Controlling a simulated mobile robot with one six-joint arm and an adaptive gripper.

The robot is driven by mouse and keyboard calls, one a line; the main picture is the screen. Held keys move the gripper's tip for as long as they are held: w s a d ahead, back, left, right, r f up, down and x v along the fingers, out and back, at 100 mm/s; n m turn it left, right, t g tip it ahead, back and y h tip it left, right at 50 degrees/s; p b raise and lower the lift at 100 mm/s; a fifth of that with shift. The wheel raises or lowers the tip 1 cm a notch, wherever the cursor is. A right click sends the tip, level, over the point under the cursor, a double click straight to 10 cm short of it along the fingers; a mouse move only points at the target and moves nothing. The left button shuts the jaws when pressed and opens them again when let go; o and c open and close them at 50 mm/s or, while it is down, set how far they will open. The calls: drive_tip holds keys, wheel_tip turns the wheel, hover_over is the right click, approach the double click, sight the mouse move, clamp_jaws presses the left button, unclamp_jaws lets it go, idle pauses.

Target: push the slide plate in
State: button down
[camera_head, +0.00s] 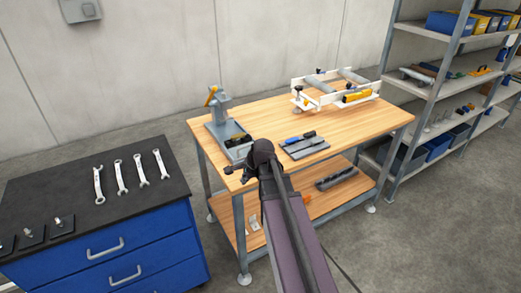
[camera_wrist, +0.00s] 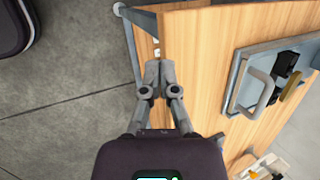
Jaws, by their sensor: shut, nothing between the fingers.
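The slide plate (camera_wrist: 245,100) appears to be the grey plate with a bar handle in the wrist view, on the wooden bench top. A dark block and a yellow part stand on or beside it. In the head view the grey press with its base (camera_head: 236,145) stands at the bench's left end, partly hidden by my arm. My gripper (camera_wrist: 159,68) is shut and empty. In the wrist view it shows over the bench's edge, left of the handle and apart from it. In the head view my gripper (camera_head: 232,171) is small and dark near the bench's front left corner.
The bench top (camera_head: 275,117) is clear between the press, a grey tray of tools (camera_head: 306,148) and a white frame fixture (camera_head: 325,101). A blue drawer cabinet (camera_head: 75,250) with wrenches stands left. Shelving (camera_head: 430,94) stands right. Floor is open between cabinet and bench.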

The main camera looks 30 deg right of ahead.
drive_tip(key=w+d+r+m+t, duration=0.2)
drive_tip(key=w+d+m, duration=0.1)
drive_tip(key=d+m, duration=0.5)
drive_tip(key=w+d+r+m+t, duration=0.2)
drive_tip(key=d+m, duration=0.5)
drive_tip(key=d, duration=0.3)
drive_tip(key=shift+w+r+m+t+h+p, duration=0.25)
drive_tip(key=shift+w+m+t+h+p, duration=0.05)
drive_tip(key=shift+w+m+p, duration=0.1)
drive_tip(key=shift+f, duration=0.1)
drive_tip(key=b+x, duration=0.7)
drive_tip(key=x, duration=0.3)
drive_tip(key=shift+f, duration=0.1)
drive_tip(key=shift+w+a, duration=0.2)
drive_tip(key=shift+w, duration=0.85)
drive_tip(key=shift+w+a, duration=0.3)
drive_tip(key=shift+w, duration=0.6)
